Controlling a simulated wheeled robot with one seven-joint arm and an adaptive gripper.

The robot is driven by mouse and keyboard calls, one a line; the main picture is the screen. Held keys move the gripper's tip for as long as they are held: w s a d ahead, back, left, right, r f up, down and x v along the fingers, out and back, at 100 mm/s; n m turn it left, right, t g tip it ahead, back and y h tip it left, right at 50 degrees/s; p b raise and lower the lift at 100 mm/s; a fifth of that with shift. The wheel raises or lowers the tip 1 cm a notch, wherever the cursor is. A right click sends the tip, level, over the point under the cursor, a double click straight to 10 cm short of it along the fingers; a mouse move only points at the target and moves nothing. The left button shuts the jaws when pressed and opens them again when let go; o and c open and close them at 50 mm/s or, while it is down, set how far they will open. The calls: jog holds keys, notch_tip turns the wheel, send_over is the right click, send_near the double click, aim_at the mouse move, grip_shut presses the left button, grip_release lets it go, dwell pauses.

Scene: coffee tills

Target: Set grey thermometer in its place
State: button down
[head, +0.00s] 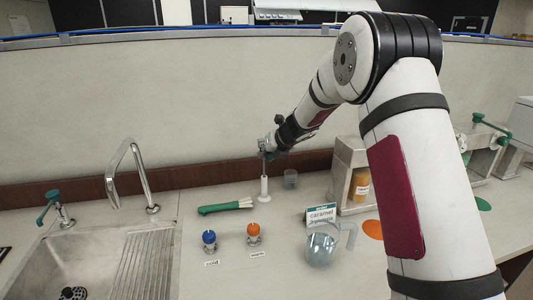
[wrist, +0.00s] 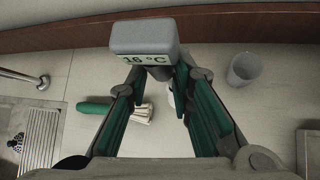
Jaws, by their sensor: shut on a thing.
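The grey thermometer (wrist: 143,36), a box-shaped head reading 16 °C, is upright between the fingers of my gripper (wrist: 160,82) in the wrist view. In the head view my gripper (head: 269,153) is shut on it above the counter near the back wall. A thin stem runs down from the gripper toward a slim white holder (head: 264,188) with a round foot. The stem appears lined up over the holder; whether its tip is inside cannot be told. In the wrist view the holder is mostly hidden below the thermometer.
The sink (head: 90,262) is at left.

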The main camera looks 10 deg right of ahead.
jog(key=shift+f+b, duration=0.45)
jog(key=shift+f, duration=0.15)
jog(key=shift+f+b, duration=2.8)
jog(key=shift+b, duration=0.5)
jog(key=c, duration=1.3)
grip_release()
jog(key=shift+c, duration=0.2)
send_near(264, 172)
jog(key=v, duration=0.4)
jog(key=shift+s+d+r, duration=0.1)
jog(key=shift+s+r, duration=0.05)
jog(key=shift+s, duration=0.05)
